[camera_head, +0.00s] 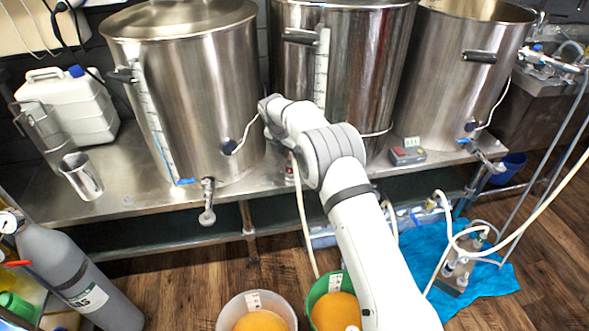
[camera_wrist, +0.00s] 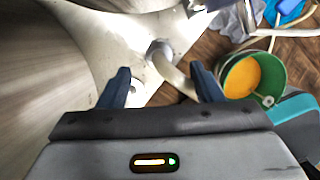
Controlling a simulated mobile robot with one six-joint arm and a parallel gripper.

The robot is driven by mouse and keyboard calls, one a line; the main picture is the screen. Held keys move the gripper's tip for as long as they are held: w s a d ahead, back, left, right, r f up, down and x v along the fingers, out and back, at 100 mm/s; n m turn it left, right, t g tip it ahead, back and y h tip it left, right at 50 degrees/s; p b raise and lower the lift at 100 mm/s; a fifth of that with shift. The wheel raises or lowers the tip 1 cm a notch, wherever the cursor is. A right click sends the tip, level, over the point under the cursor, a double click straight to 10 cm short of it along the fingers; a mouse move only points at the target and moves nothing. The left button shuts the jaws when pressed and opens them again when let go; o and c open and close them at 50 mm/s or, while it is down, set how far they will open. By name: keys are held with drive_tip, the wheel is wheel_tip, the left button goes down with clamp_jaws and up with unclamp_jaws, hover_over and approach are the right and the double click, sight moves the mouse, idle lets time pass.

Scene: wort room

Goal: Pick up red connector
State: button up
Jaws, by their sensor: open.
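I cannot make out a red connector for certain in either view. A small red and white item (camera_head: 290,170) shows at the bench edge beside my arm, too small to tell what it is. My gripper is mostly hidden behind my own arm in the head view. In the wrist view my gripper (camera_wrist: 162,86) has its two dark fingers apart, with nothing held between them. A pale hose (camera_wrist: 176,75) with a round grey end (camera_wrist: 159,50) lies beyond the fingertips, between them in the picture; whether it touches them I cannot tell.
Three large steel kettles (camera_head: 185,95) stand on a steel bench (camera_head: 120,205). A control box (camera_head: 407,155) sits at the bench's right. A green bucket (camera_head: 318,292) and a white bucket (camera_head: 230,306) stand on the floor. A grey gas cylinder (camera_head: 70,275) is at lower left. A pump (camera_head: 455,270) rests on blue cloth.

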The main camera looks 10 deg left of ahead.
sight(290, 159)
drive_tip(key=b+x, duration=0.1)
drive_tip(key=x, duration=0.6)
drive_tip(key=shift+w+f, duration=0.25)
drive_tip(key=shift+c, duration=0.5)
drive_tip(key=c, duration=1)
